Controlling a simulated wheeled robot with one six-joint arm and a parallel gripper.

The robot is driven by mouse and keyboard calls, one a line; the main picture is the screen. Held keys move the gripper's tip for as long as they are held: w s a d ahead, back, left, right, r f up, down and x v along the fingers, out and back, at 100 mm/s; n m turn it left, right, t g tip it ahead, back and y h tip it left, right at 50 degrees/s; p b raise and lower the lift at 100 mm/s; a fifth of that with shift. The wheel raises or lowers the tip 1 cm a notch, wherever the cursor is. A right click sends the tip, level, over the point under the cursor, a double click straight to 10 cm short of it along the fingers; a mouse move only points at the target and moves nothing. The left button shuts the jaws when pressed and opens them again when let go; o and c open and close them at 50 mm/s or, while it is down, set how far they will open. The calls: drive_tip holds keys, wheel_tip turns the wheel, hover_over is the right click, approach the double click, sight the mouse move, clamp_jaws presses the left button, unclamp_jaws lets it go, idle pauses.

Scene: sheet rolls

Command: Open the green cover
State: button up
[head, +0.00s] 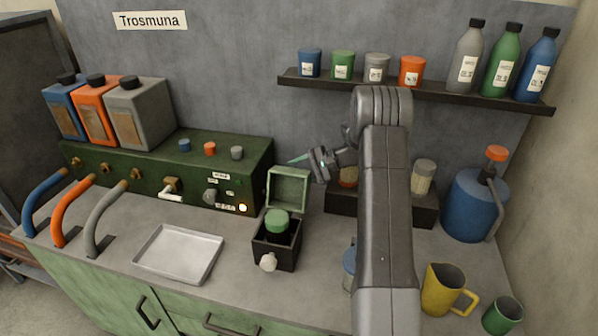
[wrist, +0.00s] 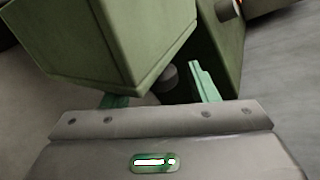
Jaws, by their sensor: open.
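The green cover (head: 289,187) is a hollow lid standing raised at the back of a small dark box (head: 275,250), its inside facing the front. A green-topped dark cylinder (head: 277,222) sits in the open box, and a pale knob (head: 268,262) is on its front. My gripper (head: 301,160) is open, just above and behind the cover's top right corner. In the wrist view the cover (wrist: 110,40) fills the upper left, partly in front of my left finger. A dark round thing (wrist: 170,76) shows between the fingers; I cannot tell if anything touches.
A green machine (head: 150,175) with knobs and a lit yellow lamp stands left of the cover. A metal tray (head: 180,252) lies left of the box. A dark rack (head: 425,208) with jars, a blue jug (head: 470,205) and a yellow mug (head: 440,290) are to the right.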

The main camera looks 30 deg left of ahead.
drive_tip(key=shift+c, duration=0.2)
clamp_jaws()
drive_tip(key=shift+s+r+b, duration=0.3)
drive_tip(key=shift+r+b, duration=0.15)
drive_tip(key=shift+b, duration=0.4)
drive_tip(key=shift+s+d+r+n+t+b, duration=0.15)
drive_tip(key=shift+s+r+b, duration=0.1)
drive_tip(key=shift+r+b, duration=0.25)
drive_tip(key=shift+s+d+r+n+t+b, duration=0.15)
drive_tip(key=shift+s+r+b, duration=0.1)
drive_tip(key=shift+r+b, duration=0.2)
drive_tip(key=shift+o, duration=0.2)
unclamp_jaws()
drive_tip(key=shift+f, duration=0.1)
drive_tip(key=b+v, duration=0.2)
drive_tip(key=v, duration=1.1)
drive_tip(key=shift+d+b, duration=0.3)
drive_tip(key=shift+d, duration=0.05)
